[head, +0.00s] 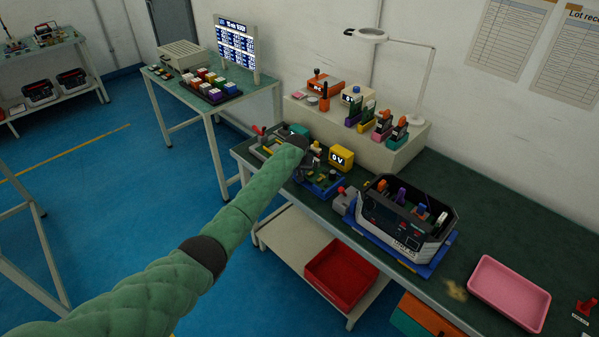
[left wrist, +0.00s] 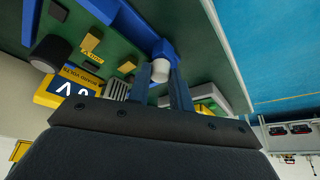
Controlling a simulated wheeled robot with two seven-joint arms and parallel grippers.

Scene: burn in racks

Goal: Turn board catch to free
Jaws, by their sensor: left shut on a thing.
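My left arm comes in from the left in the head view and reaches over the bench. Its gripper (left wrist: 161,78) is shut, its two dark blue fingers on either side of a white, round-ended piece (left wrist: 158,68). A blue block (left wrist: 162,48) adjoins that piece at the edge of a green board (left wrist: 118,45). I take the white and blue piece for the board catch; whether it is turned cannot be told. In the head view the fingertips are hidden behind my wrist, beside the blue board fixture (head: 324,188). My right gripper is out of view.
A yellow voltage display (head: 342,157) reading 0 V stands close beside the gripper. A dark rack (head: 395,225) on a blue base and a pink tray (head: 508,292) are further right. A raised shelf with colored tools is behind. A red bin (head: 341,272) sits below.

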